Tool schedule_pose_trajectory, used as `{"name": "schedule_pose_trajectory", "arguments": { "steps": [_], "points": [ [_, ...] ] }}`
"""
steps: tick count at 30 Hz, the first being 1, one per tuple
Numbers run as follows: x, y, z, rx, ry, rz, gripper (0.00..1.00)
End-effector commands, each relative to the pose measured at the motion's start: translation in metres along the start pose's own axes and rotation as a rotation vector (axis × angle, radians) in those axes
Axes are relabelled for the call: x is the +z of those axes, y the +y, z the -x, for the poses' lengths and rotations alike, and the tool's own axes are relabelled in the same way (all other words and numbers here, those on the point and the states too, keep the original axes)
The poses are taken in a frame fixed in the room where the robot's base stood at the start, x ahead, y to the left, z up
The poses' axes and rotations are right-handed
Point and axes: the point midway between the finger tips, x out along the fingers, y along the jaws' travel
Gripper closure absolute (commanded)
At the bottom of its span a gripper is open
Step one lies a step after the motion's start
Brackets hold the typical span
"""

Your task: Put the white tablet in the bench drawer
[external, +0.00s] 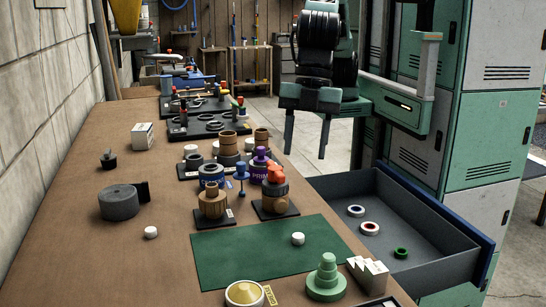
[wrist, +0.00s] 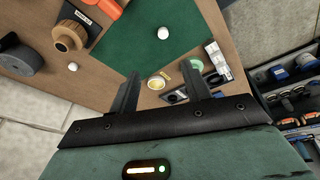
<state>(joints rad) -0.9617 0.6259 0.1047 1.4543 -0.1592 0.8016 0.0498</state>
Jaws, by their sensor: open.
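A small white round tablet (external: 298,238) lies on the green mat (external: 235,250) on the bench, and it also shows in the wrist view (wrist: 162,31). A similar white piece (external: 150,232) lies on bare wood to the left. The grey bench drawer (external: 335,188) stands pulled open at the bench's right side, with two white-rimmed rings and a green ring inside. My gripper (external: 306,146) is open and empty, raised above and behind the drawer, apart from the tablet. In the wrist view my gripper (wrist: 160,72) has nothing between its fingers.
A green stepped cone (external: 327,278), a white stepped block (external: 367,275) and a yellow dial (external: 245,294) stand near the mat's front. Wooden and coloured stacks (external: 275,190) stand behind it. A grey cylinder (external: 119,202) is at left. Green lockers (external: 487,140) rise at right.

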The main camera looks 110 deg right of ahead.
Motion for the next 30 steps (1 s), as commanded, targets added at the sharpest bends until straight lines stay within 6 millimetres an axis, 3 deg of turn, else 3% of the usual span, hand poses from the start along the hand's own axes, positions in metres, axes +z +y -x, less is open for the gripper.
{"name": "schedule_pose_trajectory", "arguments": {
  "steps": [5, 21, 30],
  "points": [
    [0.003, -0.002, 0.005, -0.04, 0.001, -0.11, 0.52],
    [0.002, -0.007, -0.096, -0.039, -0.001, -0.108, 0.52],
    [0.003, -0.007, -0.119, -0.038, 0.0, -0.108, 0.52]
  ]
}}
